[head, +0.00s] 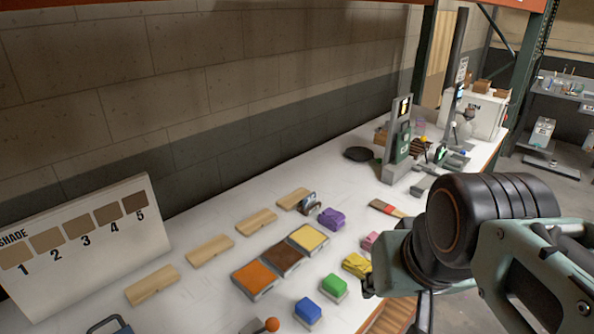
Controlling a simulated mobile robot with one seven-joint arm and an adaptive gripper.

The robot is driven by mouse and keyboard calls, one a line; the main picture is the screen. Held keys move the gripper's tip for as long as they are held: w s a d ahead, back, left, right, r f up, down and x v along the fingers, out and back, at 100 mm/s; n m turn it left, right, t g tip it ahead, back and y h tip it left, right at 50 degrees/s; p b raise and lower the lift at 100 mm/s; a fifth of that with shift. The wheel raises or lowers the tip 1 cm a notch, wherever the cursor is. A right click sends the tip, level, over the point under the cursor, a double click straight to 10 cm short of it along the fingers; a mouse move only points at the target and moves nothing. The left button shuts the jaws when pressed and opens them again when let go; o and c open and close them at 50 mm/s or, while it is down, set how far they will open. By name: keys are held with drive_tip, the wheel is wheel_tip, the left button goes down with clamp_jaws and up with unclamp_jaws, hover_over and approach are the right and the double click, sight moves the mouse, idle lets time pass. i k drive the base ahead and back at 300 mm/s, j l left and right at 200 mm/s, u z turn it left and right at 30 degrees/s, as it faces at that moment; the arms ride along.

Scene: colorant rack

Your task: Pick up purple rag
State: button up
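The purple rag (331,218) lies folded on the white bench, right of a small dark device and just behind the yellow tray. It is uncovered, with nothing holding it. My gripper (398,300) is at the lower right, nearer the camera and to the right of the rag, apart from it. Its fingers are partly hidden and cut off by the view, so I cannot tell whether they are open or shut.
A yellow rag (356,264) and a pink item (371,240) lie near my gripper. Green (334,285) and blue (308,311) blocks, coloured trays (283,257) and several wooden blocks (256,221) lie nearby. A shade board (85,240) stands left; equipment (402,140) stands at the far end.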

sight(333, 220)
drive_tip(key=u, duration=1.75)
drive_tip(key=z, duration=1.75)
drive_tip(key=i+l+u, duration=0.35)
drive_tip(key=l, duration=0.2)
drive_tip(key=l+u, duration=0.15)
drive_tip(key=l, duration=0.15)
drive_tip(key=i, duration=0.05)
